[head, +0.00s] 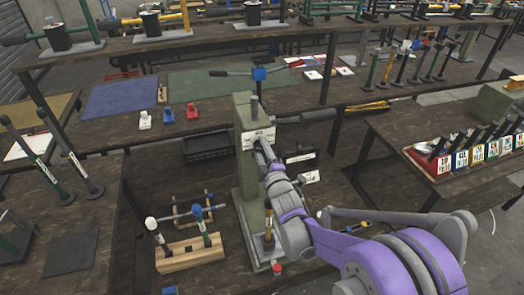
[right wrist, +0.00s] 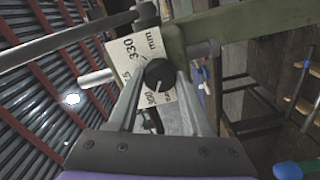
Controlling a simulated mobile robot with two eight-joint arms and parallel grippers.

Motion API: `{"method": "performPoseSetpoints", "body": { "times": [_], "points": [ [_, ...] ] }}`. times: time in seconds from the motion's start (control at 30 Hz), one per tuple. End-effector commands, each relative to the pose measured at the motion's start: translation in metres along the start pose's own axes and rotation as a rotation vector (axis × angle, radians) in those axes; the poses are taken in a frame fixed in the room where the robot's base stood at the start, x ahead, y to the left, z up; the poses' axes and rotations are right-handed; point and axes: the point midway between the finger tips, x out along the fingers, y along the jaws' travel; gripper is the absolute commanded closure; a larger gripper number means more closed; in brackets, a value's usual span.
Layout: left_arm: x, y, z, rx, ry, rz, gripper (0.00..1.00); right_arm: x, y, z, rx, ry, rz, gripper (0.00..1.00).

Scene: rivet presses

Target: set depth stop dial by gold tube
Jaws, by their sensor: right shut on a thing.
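The grey-green press (head: 244,170) stands in the middle of the head view. A white scale plate (head: 246,139) is on its upper part. In the right wrist view, the plate (right wrist: 140,48) shows "330", "mm" and "300"; other marks are partly hidden. The black depth stop dial (right wrist: 159,74) has a white pointer line and sits in front of the plate. My right gripper (right wrist: 160,84) is shut on the dial, one finger on each side. It also shows at the press in the head view (head: 262,146). A gold-coloured tube section (head: 268,243) stands low at the press base, partly behind my right arm.
A wooden block (head: 190,254) with upright handled tools stands left of the press. Red, blue and white small parts (head: 168,115) lie on the bench behind. Labelled coloured bins (head: 460,160) stand at the right. My right arm covers the lower right.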

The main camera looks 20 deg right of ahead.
Motion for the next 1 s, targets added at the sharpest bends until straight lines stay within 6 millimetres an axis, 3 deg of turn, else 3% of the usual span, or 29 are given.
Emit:
{"method": "performPoseSetpoints", "body": {
  "times": [0.33, 0.37, 0.5, 0.83, 1.0],
  "points": [
    [0.0, 0.0, 0.0, 0.0, 0.0, 0.0, 0.5, 0.0, 0.0, 0.001, -0.001, -0.001, -0.001, 1.0],
    [0.0, 0.0, 0.0, 0.0, 0.0, 0.0, 0.5, 0.0, 0.0, 0.001, -0.001, -0.001, -0.001, 0.45],
    [0.0, 0.0, 0.0, 0.0, 0.0, 0.0, 0.5, 0.0, 0.0, 0.0, -0.001, -0.001, 0.0, 0.2],
    [0.0, 0.0, 0.0, 0.0, 0.0, 0.0, 0.5, -0.003, 0.0, 0.0, -0.001, 0.0, 0.0, 0.2],
    [0.003, 0.0, 0.003, 0.0, -0.002, 0.0, 0.5, -0.025, -0.001, 0.0, -0.001, -0.001, 0.0, 0.2]
  ]
}}
